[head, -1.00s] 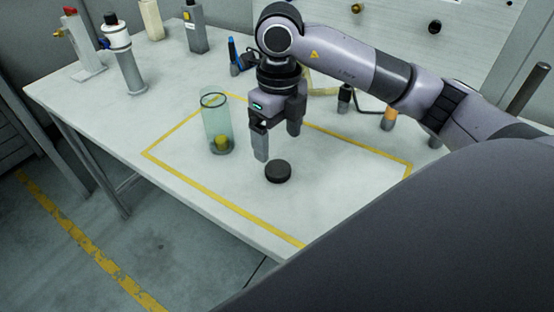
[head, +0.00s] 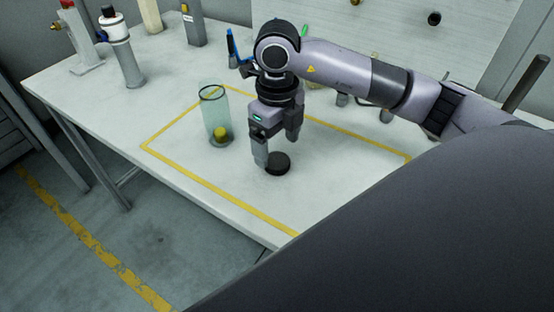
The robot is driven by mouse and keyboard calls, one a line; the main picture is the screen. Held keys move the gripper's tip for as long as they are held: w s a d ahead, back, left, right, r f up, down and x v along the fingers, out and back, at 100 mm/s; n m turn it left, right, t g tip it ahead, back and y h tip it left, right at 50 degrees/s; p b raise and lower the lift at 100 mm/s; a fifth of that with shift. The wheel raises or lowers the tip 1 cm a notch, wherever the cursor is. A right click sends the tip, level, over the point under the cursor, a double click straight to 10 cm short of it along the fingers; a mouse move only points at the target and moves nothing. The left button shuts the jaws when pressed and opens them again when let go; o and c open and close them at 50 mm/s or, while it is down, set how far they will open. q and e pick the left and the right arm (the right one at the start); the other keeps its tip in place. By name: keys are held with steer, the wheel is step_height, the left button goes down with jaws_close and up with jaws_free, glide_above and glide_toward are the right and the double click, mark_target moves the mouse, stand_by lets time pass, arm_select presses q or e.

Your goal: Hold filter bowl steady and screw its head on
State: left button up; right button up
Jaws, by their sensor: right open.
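The filter bowl (head: 217,112), a clear greenish cylinder with a dark rim and a yellow piece inside at the bottom, stands upright on the table. The filter head (head: 279,164), a short black disc, lies on the table to the right of the bowl. My right gripper (head: 279,152) points down over the head, with its fingers apart. Its near finger overlaps the left edge of the head in the picture; I cannot tell whether it touches. My left gripper is not in view.
A yellow line (head: 187,176) marks a rectangle on the white table (head: 90,97) around bowl and head. A grey block (head: 193,25) stands at the back. The table front is clear.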

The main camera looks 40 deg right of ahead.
mark_target(276, 160)
step_height(276, 160, down, 4)
steer(key=shift+a+r, duration=0.1)
steer(key=shift+r, duration=0.1)
steer(key=c, duration=1.1)
steer(key=shift+r, duration=0.15)
arm_select(q)
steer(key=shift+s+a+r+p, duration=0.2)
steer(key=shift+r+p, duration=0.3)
steer(key=shift+p, duration=0.35)
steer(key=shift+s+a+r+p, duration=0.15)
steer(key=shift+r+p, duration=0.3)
steer(key=shift+p, duration=0.35)
arm_select(e)
steer(key=shift+r, duration=9.9)
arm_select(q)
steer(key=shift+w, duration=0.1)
